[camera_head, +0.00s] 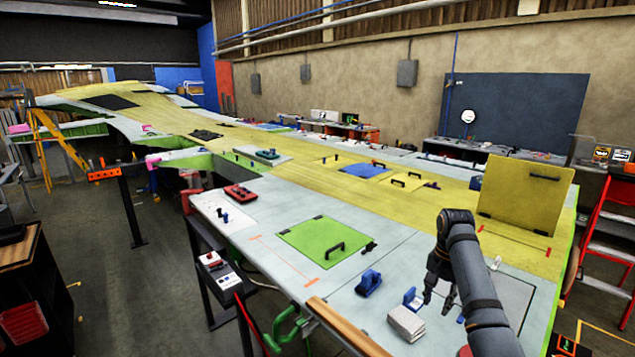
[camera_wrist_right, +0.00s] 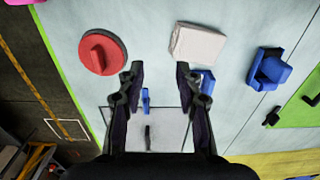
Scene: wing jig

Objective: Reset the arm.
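My right arm comes in from the lower right in the head view. Its gripper (camera_head: 440,297) hangs over the near end of the wing's pale surface, just right of a white block (camera_head: 406,322). In the right wrist view the gripper (camera_wrist_right: 158,80) has its two fingers well apart with nothing between the tips. That view shows the white block (camera_wrist_right: 199,43) beyond the right finger and a red round piece with a raised grip (camera_wrist_right: 102,53) beyond the left finger. My left gripper is in neither view.
A blue clamp-like piece (camera_head: 368,283) and a green hatch panel (camera_head: 325,243) lie left of my right gripper. A yellow hatch panel (camera_head: 525,200) stands open behind it. A red ladder (camera_head: 607,240) stands at the right. Bare grey floor (camera_head: 130,290) shows at the left.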

